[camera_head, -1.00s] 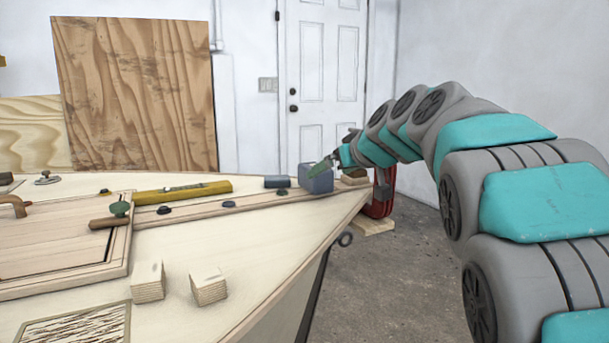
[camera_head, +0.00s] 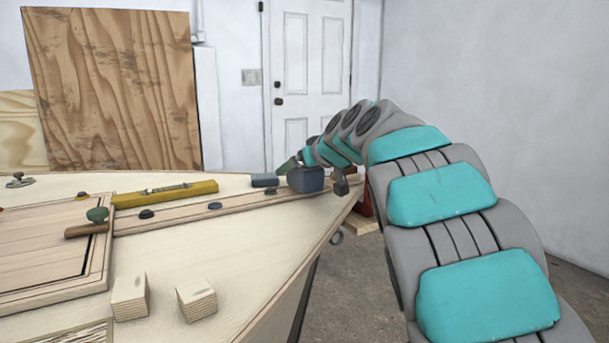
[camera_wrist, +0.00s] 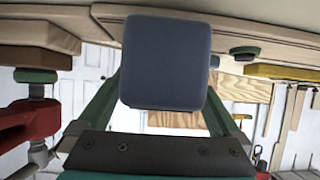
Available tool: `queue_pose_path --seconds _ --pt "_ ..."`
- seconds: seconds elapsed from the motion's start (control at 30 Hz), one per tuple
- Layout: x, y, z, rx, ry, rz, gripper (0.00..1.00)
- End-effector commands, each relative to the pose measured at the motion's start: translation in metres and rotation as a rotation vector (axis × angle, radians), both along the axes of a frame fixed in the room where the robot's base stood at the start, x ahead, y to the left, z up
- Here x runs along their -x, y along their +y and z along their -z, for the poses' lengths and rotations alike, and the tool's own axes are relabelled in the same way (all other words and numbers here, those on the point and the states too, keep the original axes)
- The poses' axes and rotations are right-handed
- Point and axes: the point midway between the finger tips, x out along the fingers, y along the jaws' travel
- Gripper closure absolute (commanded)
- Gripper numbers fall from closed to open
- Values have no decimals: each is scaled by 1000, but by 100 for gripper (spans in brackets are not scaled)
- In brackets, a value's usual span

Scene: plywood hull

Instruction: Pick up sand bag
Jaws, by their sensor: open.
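A blue-grey rounded block, which I take to be the sand bag (camera_head: 307,180), sits on the wooden deck near its pointed right end. It also shows large in the wrist view (camera_wrist: 164,62). My gripper (camera_head: 291,165) is at the bag, with a green finger showing just behind and left of it. In the wrist view, the green fingers of my gripper (camera_wrist: 164,85) stand apart, one on each side of the bag. Whether they touch it is unclear. The bag hides part of the fingertips in the head view.
A smaller dark blue block (camera_head: 265,180) lies left of the bag. A yellow level (camera_head: 165,194) and two wood blocks (camera_head: 130,297) are on the deck. A red clamp (camera_wrist: 30,122) is close on the left in the wrist view.

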Motion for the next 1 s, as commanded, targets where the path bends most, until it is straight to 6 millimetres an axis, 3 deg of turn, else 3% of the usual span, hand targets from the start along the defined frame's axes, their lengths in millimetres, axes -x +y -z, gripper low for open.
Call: queue_pose_path --seconds 0.27,1.0 --pt "-5 3 3 -1 1 1 0" --pt "-4 3 4 -1 2 1 83"
